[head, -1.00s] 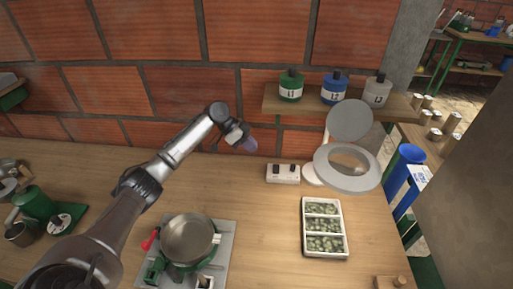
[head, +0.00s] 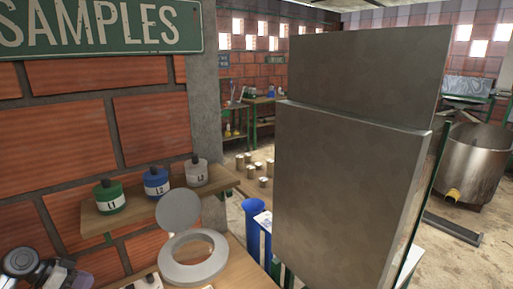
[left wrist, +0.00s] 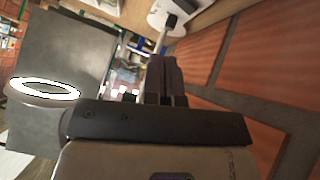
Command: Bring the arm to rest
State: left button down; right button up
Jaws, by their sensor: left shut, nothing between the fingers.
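My left gripper (head: 78,281) shows at the bottom left corner of the head view, with a bluish tip and part of my arm beside it. In the left wrist view its two dark fingers (left wrist: 166,72) lie together, shut and empty. It appears left of the white switch box (head: 146,284) and below the wall shelf (head: 134,214). Most of my left arm is cut off by the frame. My right gripper is in neither view.
The shelf bears bottles L1 (head: 109,197), L2 (head: 156,184) and L3 (head: 196,173). A round lamp with a ring (head: 193,259) stands below it. A metal vat (head: 465,165) stands at far right.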

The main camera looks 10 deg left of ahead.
pick_arm(q)
jog(key=s+d+r+n+t+y+p, duration=0.1)
jog(key=s+d+r+t+y+p, duration=0.1)
jog(key=d+r+y+p, duration=0.55)
jog(key=s+d+r+n+t+y+p, duration=0.1)
jog(key=s+d+r+n+y+p, duration=0.2)
jog(key=d, duration=0.7)
jog(key=s+d+r+g+h+p, duration=0.1)
jog(key=s+d+r+p, duration=0.2)
jog(key=s+p, duration=0.6)
jog(key=s+d+r+g+h+p, duration=0.1)
jog(key=s+d+r+p, duration=0.3)
jog(key=s+d+p, duration=0.4)
jog(key=s+d+r+g+h+p, duration=0.2)
jog(key=s+d+p, duration=0.4)
jog(key=s+p, duration=0.4)
notch_tip(320, 180, up, 2)
jog(key=g+p, duration=0.1)
jog(key=p, duration=0.2)
jog(key=shift+r, duration=0.15)
